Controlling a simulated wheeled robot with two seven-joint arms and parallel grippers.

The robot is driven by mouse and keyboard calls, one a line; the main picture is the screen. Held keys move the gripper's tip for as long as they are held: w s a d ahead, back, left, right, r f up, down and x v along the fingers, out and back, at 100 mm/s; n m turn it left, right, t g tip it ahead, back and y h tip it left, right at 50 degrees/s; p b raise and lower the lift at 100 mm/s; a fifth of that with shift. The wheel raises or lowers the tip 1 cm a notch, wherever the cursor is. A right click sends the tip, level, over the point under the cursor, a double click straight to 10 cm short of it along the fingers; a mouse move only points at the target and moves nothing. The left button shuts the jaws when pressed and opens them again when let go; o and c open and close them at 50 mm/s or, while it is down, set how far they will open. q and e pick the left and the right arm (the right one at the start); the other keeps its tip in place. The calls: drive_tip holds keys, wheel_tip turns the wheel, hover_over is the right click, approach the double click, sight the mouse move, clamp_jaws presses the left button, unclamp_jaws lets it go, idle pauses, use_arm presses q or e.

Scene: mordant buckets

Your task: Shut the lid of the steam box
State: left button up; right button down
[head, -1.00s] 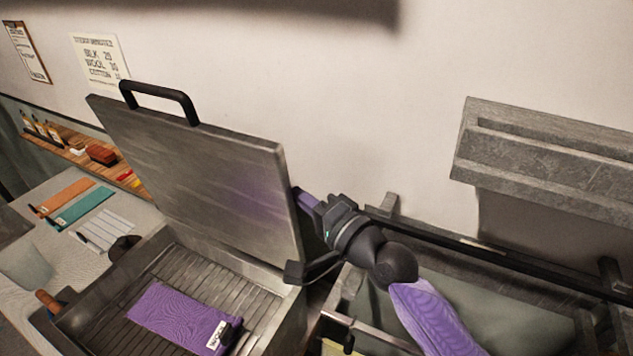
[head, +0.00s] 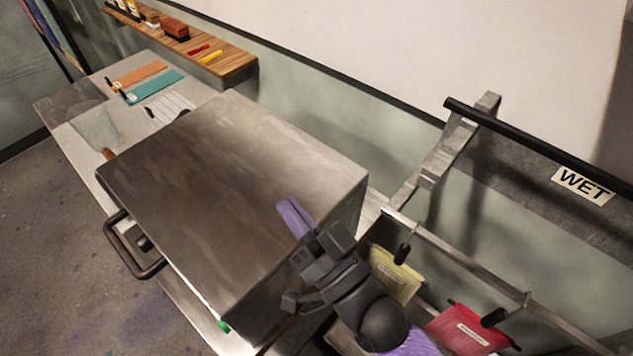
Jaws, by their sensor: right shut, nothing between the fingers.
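The steam box (head: 345,230) stands on the bench with its grey metal lid (head: 225,170) lying flat across its top. The lid's black handle (head: 130,250) is at the front left edge. The inside of the box and the purple cloth are hidden under the lid. A small green spot (head: 222,326) shows low at the box's front corner. My right gripper (head: 290,213), with purple fingers, is shut and empty over the right part of the lid; I cannot tell whether it touches. My left gripper is not in view.
To the right, a metal rail frame (head: 455,250) holds a yellow cloth (head: 395,272) and a red cloth (head: 465,328) close to my right arm. Orange (head: 138,75) and teal (head: 153,87) swatches lie behind the box. A wooden shelf (head: 225,60) runs along the wall.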

sight(283, 262)
drive_tip(key=f+n+y+b, duration=0.1)
drive_tip(key=f+n+b, duration=0.1)
drive_tip(key=f, duration=0.1)
drive_tip(key=s+a+f+n+g+b, duration=0.1)
drive_tip(key=f+n+b, duration=0.1)
drive_tip(key=f, duration=0.1)
drive_tip(key=s+a+f+n+y+b, duration=0.1)
drive_tip(key=f+n+b, duration=0.1)
drive_tip(key=f, duration=0.1)
drive_tip(key=shift+a+f+g+y, duration=0.1)
drive_tip(key=shift+f+g+y, duration=0.2)
drive_tip(key=shift+g, duration=0.1)
drive_tip(key=shift+s+f+n+b, duration=0.2)
drive_tip(key=shift+f+n+b, duration=0.6)
drive_tip(key=shift+f, duration=0.25)
drive_tip(key=shift+f, duration=0.1)
